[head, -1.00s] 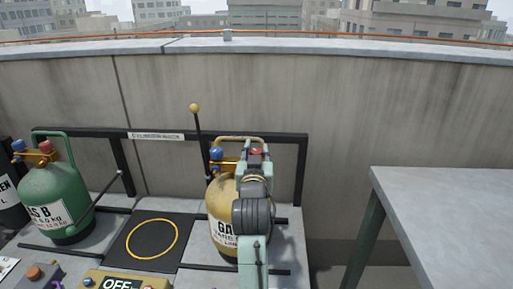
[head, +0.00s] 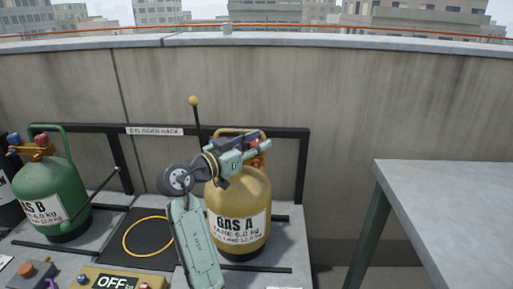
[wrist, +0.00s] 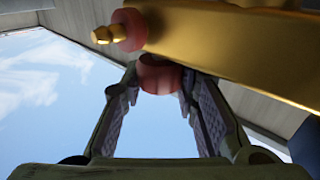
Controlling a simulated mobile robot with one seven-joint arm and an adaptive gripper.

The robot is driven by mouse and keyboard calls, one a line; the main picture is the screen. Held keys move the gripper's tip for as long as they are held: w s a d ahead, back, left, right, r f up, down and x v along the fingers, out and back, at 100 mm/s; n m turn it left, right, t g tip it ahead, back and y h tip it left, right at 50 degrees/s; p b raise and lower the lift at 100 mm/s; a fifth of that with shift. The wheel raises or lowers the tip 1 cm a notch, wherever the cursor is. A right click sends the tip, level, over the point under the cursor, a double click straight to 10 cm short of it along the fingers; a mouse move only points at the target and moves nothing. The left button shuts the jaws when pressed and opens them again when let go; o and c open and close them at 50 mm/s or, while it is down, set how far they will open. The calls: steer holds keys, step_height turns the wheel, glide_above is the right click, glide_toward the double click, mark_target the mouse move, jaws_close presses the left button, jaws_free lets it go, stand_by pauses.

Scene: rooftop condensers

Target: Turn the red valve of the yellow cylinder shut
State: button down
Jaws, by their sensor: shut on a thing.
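The yellow cylinder (head: 240,205), labelled GAS A, stands upright on the rack base in the head view. My gripper (head: 259,148) reaches across its top from the left and hides much of the valve block. In the wrist view the red valve (wrist: 161,75) sits between the fingertips of my gripper (wrist: 161,82), which are shut on it. The brass valve block (wrist: 220,45) lies just beyond it. How far the valve is turned cannot be told.
A green cylinder (head: 50,195) stands at the left. A black rod with a yellow ball (head: 193,101) rises behind my arm. A dark pad with a yellow ring (head: 125,237) is empty. A grey table (head: 450,200) stands at the right, with a gap before it.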

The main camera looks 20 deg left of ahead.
steer(key=shift+m+h, duration=0.3)
steer(key=shift+h, duration=0.1)
steer(key=c, duration=1.2)
jaws_free()
steer(key=v, duration=1.2)
steer(key=shift+w+r, duration=0.1)
steer(key=shift+r, duration=0.05)
